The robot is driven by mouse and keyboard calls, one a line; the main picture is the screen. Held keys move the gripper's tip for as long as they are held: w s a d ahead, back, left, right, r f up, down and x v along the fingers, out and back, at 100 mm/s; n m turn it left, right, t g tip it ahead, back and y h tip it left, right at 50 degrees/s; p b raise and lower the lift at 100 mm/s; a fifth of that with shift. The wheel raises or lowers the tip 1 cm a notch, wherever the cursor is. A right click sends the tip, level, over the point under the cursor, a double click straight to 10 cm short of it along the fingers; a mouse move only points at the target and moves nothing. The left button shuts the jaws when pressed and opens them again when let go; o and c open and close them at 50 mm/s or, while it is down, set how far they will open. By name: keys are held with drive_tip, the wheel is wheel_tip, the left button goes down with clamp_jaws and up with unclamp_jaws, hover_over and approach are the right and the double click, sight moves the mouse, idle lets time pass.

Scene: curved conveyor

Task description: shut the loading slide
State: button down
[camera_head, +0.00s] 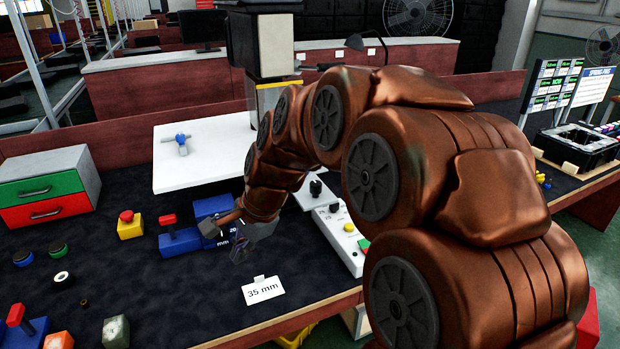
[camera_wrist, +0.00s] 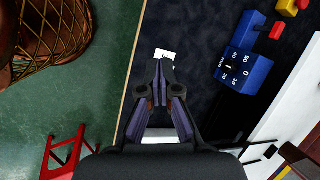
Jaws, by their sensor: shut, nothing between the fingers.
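A blue unit with a red handle (camera_head: 180,240) stands on the dark bench, left of my gripper. Its blue scale block (camera_wrist: 245,74) with white numbers shows at the upper right of the wrist view. No part is labelled as the loading slide, and I cannot tell which part it is. My gripper (camera_head: 240,250) is shut and empty, just in front of the blue unit in the head view. In the wrist view its fingertips (camera_wrist: 160,65) meet beside a white card. My gripper and forearm hide part of the unit.
The card reading 35 mm (camera_head: 263,290) lies near the bench's front edge. A white control box (camera_head: 345,240) with buttons stands right of my gripper. A white plate (camera_head: 215,165) with a blue handle is behind. A red and green drawer box (camera_head: 45,190) stands left.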

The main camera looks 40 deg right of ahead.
drive_tip(key=w+d+r+m+t+h, duration=0.1)
drive_tip(key=w+d+m+t, duration=0.1)
drive_tip(key=w+d+m, duration=0.45)
drive_tip(key=w+d+r+m+t, duration=0.15)
drive_tip(key=d+m, duration=0.25)
drive_tip(key=d, duration=0.5)
drive_tip(key=m+t+h+b, duration=0.1)
drive_tip(key=m+t+h, duration=0.15)
drive_tip(key=m, duration=0.75)
approach(307, 179)
drive_tip(key=s+r, duration=0.1)
drive_tip(key=s+a+r, duration=0.1)
drive_tip(key=shift+s+a+r+n+h, duration=0.2)
drive_tip(key=shift+s+r+n+h, duration=0.05)
drive_tip(key=shift+r+h, duration=0.15)
drive_tip(key=shift+w+d+f, duration=0.1)
drive_tip(key=shift+d, duration=0.1)
drive_tip(key=p+x, duration=0.1)
drive_tip(key=x, duration=0.8)
drive_tip(key=shift+w+f, duration=0.2)
drive_tip(key=shift+f, duration=0.1)
